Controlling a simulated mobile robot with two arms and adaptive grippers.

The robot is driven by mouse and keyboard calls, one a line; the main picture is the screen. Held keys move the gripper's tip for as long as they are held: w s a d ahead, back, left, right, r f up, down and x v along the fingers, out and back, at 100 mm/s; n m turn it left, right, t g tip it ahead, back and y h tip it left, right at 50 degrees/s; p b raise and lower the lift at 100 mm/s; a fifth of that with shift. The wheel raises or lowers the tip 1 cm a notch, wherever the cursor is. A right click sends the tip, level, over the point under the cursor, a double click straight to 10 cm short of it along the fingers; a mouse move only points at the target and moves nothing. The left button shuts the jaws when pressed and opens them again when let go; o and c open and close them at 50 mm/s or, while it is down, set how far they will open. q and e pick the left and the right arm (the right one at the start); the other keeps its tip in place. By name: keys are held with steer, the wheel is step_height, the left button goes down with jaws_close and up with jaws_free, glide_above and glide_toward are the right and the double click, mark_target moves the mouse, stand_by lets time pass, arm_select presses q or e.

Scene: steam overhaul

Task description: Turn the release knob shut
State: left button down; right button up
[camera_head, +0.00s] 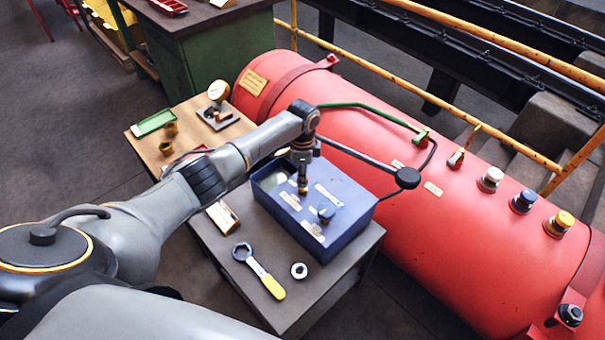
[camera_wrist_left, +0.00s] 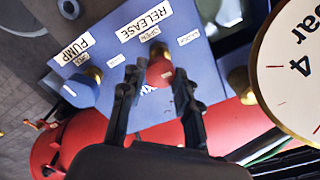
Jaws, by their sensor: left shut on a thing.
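The blue pump box (camera_head: 345,195) stands on the dark table, with labels on its top. In the left wrist view, the red release knob (camera_wrist_left: 160,72) sits on a brass stem beside the RELEASE label (camera_wrist_left: 146,22). My left gripper (camera_head: 302,188) reaches down onto the box top. In the left wrist view, the fingers of my left gripper (camera_wrist_left: 157,82) are on both sides of the red knob, shut on it. The head view hides most of this knob behind the gripper. My right gripper is not in view.
A blue pump knob (camera_head: 326,212) is beside the gripper. A yellow-handled wrench (camera_head: 262,272) and a ring nut (camera_head: 299,270) lie in front of the box. The red boiler (camera_head: 450,225) lies close behind. A large dial (camera_wrist_left: 292,72) is close in the wrist view.

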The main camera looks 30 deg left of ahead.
arm_select(q)
steer(key=c, duration=1)
jaws_free()
step_height(320, 180, up, 12)
